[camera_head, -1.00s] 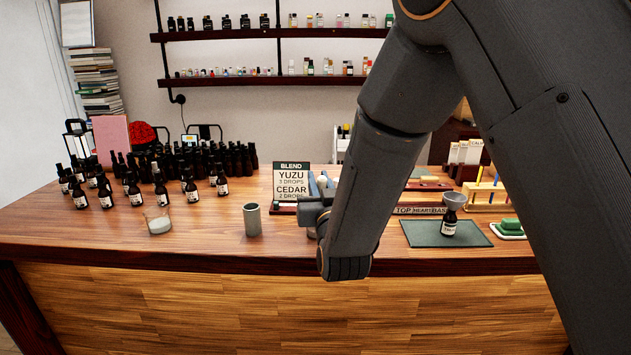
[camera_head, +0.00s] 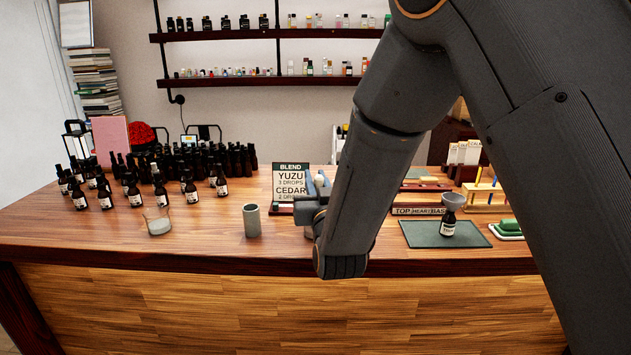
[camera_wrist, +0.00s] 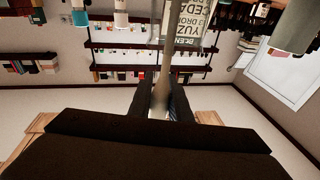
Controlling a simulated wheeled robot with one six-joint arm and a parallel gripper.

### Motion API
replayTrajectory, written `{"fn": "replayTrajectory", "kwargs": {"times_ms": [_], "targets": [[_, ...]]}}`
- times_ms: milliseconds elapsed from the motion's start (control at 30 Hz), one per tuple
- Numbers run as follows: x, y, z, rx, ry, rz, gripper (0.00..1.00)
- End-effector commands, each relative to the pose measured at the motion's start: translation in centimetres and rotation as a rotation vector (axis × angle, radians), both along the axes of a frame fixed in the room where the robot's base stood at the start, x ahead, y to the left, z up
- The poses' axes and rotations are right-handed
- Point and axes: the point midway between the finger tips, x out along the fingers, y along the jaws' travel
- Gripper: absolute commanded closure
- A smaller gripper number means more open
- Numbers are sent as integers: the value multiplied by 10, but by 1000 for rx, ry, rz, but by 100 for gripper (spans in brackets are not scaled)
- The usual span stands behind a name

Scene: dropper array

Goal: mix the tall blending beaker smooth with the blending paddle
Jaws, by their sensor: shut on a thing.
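The tall blending beaker appears to be the grey upright cylinder (camera_head: 251,222) near the front of the counter, left of my gripper; it also seems to show at the top right of the upside-down wrist view (camera_wrist: 294,28). My gripper (camera_head: 309,212) is partly hidden behind my arm in the head view. In the wrist view my gripper (camera_wrist: 163,98) is shut on a thin pale rod, apparently the blending paddle (camera_wrist: 162,72). The paddle's far end is cut off by the frame. The paddle is apart from the beaker, and I cannot see the beaker's contents.
A glass beaker with white contents (camera_head: 158,224) stands left of the cylinder. Many dark bottles (camera_head: 190,180) crowd the back left. A blend sign (camera_head: 290,182) stands behind my gripper. A dark mat (camera_head: 425,236) holds a bottle with a funnel (camera_head: 450,211). Counter between cylinder and gripper is clear.

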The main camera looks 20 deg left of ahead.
Motion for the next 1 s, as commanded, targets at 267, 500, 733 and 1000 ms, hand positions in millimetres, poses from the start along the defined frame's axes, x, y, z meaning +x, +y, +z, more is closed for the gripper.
{"fn": "replayTrajectory", "kwargs": {"times_ms": [267,500,733,1000], "targets": [[-3,-2,22,0,0,0,100],[-5,-4,39,0,-1,0,100],[-6,-6,56,0,0,0,100],[-8,-8,75,1,-1,-1,100]]}}
